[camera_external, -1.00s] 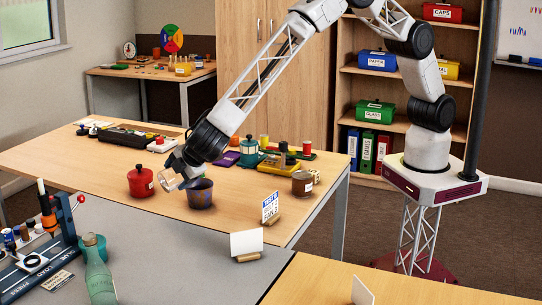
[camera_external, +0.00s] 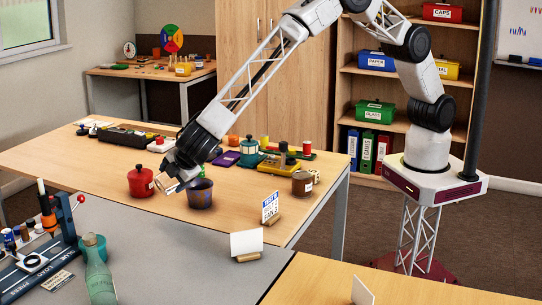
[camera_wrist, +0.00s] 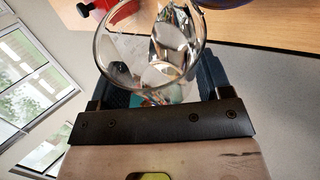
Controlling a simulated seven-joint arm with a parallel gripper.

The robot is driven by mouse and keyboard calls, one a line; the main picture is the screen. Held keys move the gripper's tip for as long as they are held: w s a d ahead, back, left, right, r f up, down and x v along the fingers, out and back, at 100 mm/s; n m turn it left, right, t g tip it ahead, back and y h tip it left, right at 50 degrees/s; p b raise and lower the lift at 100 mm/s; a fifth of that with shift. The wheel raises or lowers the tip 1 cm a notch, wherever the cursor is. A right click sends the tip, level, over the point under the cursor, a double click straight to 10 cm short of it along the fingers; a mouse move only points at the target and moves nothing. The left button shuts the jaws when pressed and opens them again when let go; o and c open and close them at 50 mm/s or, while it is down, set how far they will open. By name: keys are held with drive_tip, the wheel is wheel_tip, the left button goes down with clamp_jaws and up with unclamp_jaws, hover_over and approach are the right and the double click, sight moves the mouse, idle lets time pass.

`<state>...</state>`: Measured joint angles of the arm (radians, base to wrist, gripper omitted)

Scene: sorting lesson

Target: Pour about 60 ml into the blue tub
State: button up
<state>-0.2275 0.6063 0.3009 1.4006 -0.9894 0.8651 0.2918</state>
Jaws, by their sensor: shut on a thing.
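My gripper (camera_external: 172,178) is shut on a clear glass (camera_external: 163,185) and holds it tilted above the table. In the wrist view the glass (camera_wrist: 150,50) fills the upper middle, its round rim facing the camera. Clear, shiny contents show inside; their level is hard to read. The dark blue tub (camera_external: 200,194) stands upright on the wooden table, just right of the glass in the external view. A piece of its rim shows at the top of the wrist view (camera_wrist: 205,4). I cannot see any stream or the inside of the tub.
A red lidded pot (camera_external: 141,182) stands close left of the glass. The table in front of the tub is clear.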

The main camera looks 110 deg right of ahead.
sight(168, 193)
drive_tip(key=shift+w+r, duration=0.15)
drive_tip(key=shift+w+a+r+g, duration=0.1)
drive_tip(key=shift+g, duration=0.5)
drive_tip(key=shift+w+f+n+g+h, duration=0.2)
drive_tip(key=shift+f+n+g+h, duration=0.5)
drive_tip(key=shift+f+n+g, duration=0.5)
drive_tip(key=shift+r, duration=0.1)
drive_tip(key=shift+w+a+g+b, duration=0.1)
drive_tip(key=shift+g+b, duration=0.2)
drive_tip(key=shift+g, duration=0.2)
drive_tip(key=shift+w+f+g+h, duration=0.15)
drive_tip(key=shift+f+g+h, duration=0.15)
drive_tip(key=shift+f, duration=0.2)
drive_tip(key=shift+w+a+f+n+g+b, duration=0.15)
drive_tip(key=shift+w+f+g, duration=0.1)
drive_tip(key=shift+f, duration=0.25)
drive_tip(key=shift+w+a+f+n+g+b, duration=0.15)
drive_tip(key=shift+w+f+g, duration=0.1)
drive_tip(key=shift+f, duration=0.2)
drive_tip(key=shift+w+a+f+n+g+h+b, duration=0.1)
drive_tip(key=shift+w+f+n+g+h+b, duration=0.1)
drive_tip(key=shift+w+n+g+h, duration=0.25)
drive_tip(key=shift+w+a+f+n+g+h+b, duration=0.15)
drive_tip(key=shift+w+g+h, duration=0.2)
drive_tip(key=shift+w+g, duration=0.25)
drive_tip(key=shift+w+a+f+n+g+h, duration=0.15)
drive_tip(key=shift+w+f+n+g+h, duration=0.2)
drive_tip(key=shift+w+n+g+h, duration=0.35)
